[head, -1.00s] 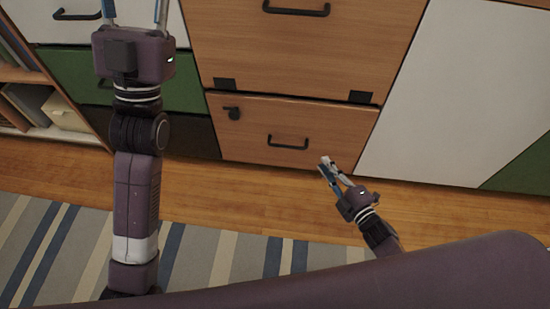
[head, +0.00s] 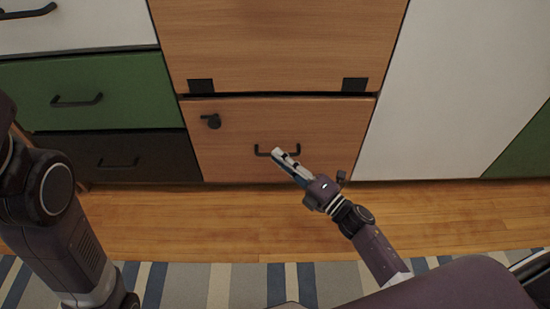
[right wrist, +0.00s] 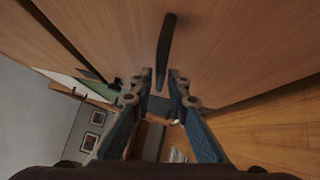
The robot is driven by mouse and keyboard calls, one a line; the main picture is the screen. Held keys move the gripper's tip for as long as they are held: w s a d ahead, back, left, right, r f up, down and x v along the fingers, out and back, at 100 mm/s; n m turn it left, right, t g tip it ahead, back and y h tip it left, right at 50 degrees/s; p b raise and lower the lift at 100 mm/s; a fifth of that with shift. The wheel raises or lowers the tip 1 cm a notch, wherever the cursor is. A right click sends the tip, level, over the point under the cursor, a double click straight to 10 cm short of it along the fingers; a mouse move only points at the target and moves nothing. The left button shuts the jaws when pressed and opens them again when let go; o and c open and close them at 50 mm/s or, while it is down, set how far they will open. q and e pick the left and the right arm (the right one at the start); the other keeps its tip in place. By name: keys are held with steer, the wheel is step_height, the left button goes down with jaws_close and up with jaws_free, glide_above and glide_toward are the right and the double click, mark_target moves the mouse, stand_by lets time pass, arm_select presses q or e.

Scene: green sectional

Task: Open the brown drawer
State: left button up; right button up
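The brown drawer (head: 235,165) is a wood-brown front low in the cabinet, with a black latch at its upper left. It looks shut. Its black bar handle (head: 262,153) is partly covered by my right gripper (head: 278,154), whose fingertips reach the handle's middle and right part. In the right wrist view the handle (right wrist: 167,45) runs down into the gap between the fingertips (right wrist: 159,75). The fingers stand apart there, and I cannot tell whether they touch the handle. Only my left arm shows at the left edge; its gripper is out of view.
A larger wooden front (head: 275,45) sits above, with two black hinges. Green (head: 115,88) and dark (head: 130,150) drawers are to the left, a white panel (head: 440,100) to the right. Bare wooden floor (head: 200,220) and a striped rug (head: 240,285) lie in front.

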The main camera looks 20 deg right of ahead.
steer(key=shift+x, duration=1.1)
steer(key=shift+c, duration=0.2)
jaws_close()
